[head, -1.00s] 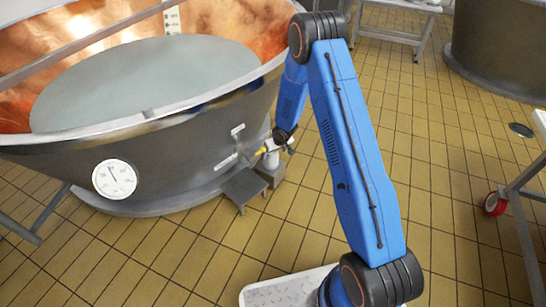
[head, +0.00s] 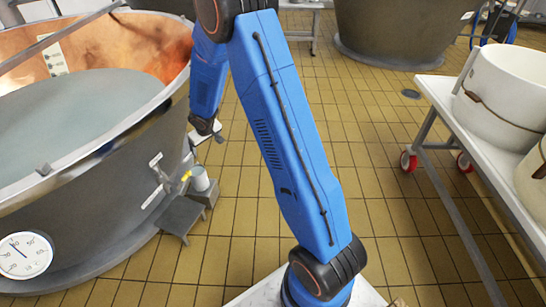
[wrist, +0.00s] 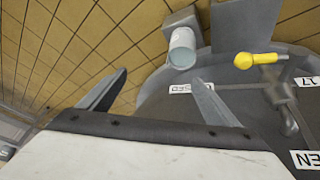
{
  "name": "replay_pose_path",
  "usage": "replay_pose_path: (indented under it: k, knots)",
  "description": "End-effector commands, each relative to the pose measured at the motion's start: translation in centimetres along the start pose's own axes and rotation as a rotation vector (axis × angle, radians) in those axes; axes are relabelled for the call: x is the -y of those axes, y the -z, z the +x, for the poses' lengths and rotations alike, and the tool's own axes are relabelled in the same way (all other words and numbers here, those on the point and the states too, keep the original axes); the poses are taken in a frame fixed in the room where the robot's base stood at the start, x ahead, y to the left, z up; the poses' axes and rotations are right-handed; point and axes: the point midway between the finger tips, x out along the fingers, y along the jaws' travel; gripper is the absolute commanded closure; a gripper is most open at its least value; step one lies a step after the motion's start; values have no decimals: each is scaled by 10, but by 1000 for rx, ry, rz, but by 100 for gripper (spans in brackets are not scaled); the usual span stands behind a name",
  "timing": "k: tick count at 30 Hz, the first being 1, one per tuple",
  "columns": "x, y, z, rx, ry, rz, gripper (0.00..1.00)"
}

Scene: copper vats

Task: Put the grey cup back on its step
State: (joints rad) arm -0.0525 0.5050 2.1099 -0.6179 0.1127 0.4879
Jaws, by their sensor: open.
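The grey cup (head: 200,179) stands upright on a small grey block-like step (head: 208,195) beside the vat in the head view. In the wrist view the cup (wrist: 182,47) has its open rim towards me, with the step (wrist: 178,20) behind it. Its contact with the step is partly hidden. My gripper (wrist: 158,92) is open, its two fingers wide apart with nothing between them. In the head view my gripper (head: 210,134) is above the cup and apart from it.
The copper-lined vat (head: 110,190) fills the left, with a yellow-handled tap (wrist: 255,60) close to the cup. A darker grey stand (head: 181,216) is in front. A white table (head: 440,100) with white tubs (head: 505,95) stands right.

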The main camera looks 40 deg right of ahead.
Motion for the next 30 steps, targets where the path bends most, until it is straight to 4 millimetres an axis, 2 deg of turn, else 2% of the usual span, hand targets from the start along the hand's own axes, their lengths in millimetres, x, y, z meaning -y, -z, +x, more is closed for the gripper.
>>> replay_pose_path:
  k: [1,3,8,14,23,30]
  knots:
    - [-6,2,-22,-8,-12,8,16]
    - [-12,1,-48,-8,-28,16,16]
    - [-25,-5,-106,-9,-59,38,16]
    - [-37,-23,-175,-7,-86,65,16]
    - [-45,-64,-270,-1,-104,108,16]
    - [-43,-109,-336,6,-99,137,16]
